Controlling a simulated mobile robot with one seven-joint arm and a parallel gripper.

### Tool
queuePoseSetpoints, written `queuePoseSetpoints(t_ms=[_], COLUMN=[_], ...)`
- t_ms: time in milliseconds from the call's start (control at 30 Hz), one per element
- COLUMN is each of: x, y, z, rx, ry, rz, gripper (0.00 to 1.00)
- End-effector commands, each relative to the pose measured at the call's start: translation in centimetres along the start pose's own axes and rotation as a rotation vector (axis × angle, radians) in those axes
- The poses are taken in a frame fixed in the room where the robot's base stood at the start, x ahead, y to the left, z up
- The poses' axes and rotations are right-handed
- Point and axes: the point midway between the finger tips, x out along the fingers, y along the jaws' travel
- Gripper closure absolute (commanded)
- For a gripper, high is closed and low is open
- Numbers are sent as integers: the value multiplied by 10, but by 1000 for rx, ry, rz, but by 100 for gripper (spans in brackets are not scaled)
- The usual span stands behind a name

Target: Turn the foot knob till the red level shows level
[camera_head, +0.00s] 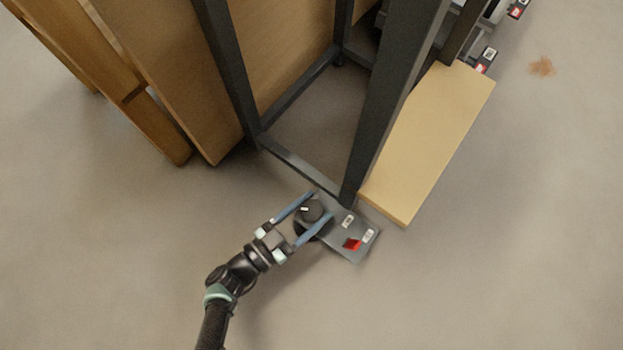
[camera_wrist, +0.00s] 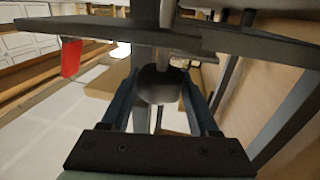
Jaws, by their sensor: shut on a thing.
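The dark round foot knob (camera_head: 311,211) has a small white mark on top. It sits at the near foot of the dark metal frame. My gripper (camera_head: 320,205) has its two blue fingers on either side of the knob and is shut on it. In the wrist view the knob (camera_wrist: 157,86) shows between the fingers. The red level (camera_head: 352,244) sits on a grey plate (camera_head: 340,238) beside the knob, near white labels. It also shows in the wrist view (camera_wrist: 70,58), at the left, by the plate's edge. I cannot tell its exact tilt.
The dark metal frame's leg (camera_head: 385,110) rises right behind the plate. A pale wooden board (camera_head: 430,145) lies to the right. Brown wooden panels (camera_head: 165,75) stand at the left. The floor (camera_head: 480,280) in front and to the right is clear.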

Motion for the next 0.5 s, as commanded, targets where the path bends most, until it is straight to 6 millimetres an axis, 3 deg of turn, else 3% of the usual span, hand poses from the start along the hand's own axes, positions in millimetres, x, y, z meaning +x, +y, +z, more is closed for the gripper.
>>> queuePoseSetpoints(t_ms=[500], x=[2], y=[0], z=[1], rx=[1], ry=[-4], rz=[228], gripper=[94])
